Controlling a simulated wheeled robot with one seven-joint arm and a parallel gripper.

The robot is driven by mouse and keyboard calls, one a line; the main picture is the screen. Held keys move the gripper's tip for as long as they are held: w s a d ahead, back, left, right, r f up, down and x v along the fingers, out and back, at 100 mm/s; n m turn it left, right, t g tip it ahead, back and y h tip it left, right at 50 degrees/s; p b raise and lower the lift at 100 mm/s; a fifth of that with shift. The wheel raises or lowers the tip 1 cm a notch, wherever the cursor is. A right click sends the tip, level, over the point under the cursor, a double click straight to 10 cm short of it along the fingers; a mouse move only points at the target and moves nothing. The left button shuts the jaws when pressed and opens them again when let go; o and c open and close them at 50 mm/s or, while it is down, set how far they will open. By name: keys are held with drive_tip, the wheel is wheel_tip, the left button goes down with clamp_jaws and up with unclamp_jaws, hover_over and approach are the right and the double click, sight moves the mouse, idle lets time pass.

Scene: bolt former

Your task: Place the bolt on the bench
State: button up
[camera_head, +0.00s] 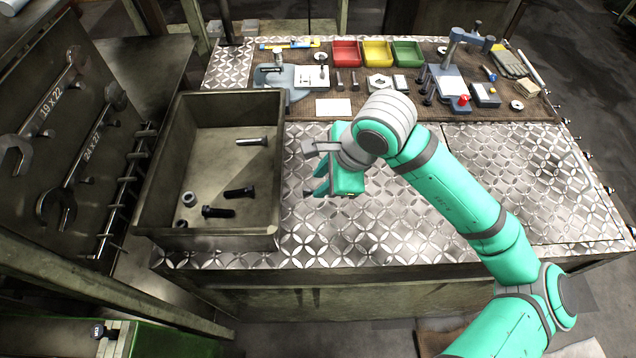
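The bench (400,225) has a bright diamond-patterned metal top. My gripper (318,182) is over the bench top, just right of a metal tray (276,215), with its fingers toward the left. A small dark bit shows at the fingertips; I cannot tell whether it is a bolt in the grip or part of the gripper. Whether the fingers are open or shut is unclear. In the tray lie a silver bolt (252,142) and two black bolts, one (239,192) at the middle right and one (218,212) nearer the front.
Nuts (188,199) lie at the tray's left. A brown mat (540,107) at the back holds red, yellow and green bins (378,53), tools and a white card (333,107). Wrenches (72,160) hang on the left panel. The bench's front and right are clear.

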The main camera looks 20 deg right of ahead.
drive_tip(key=v, duration=0.8)
drive_tip(key=shift+r, duration=0.35)
drive_tip(key=shift+s+d, duration=0.15)
drive_tip(key=shift+s, duration=0.1)
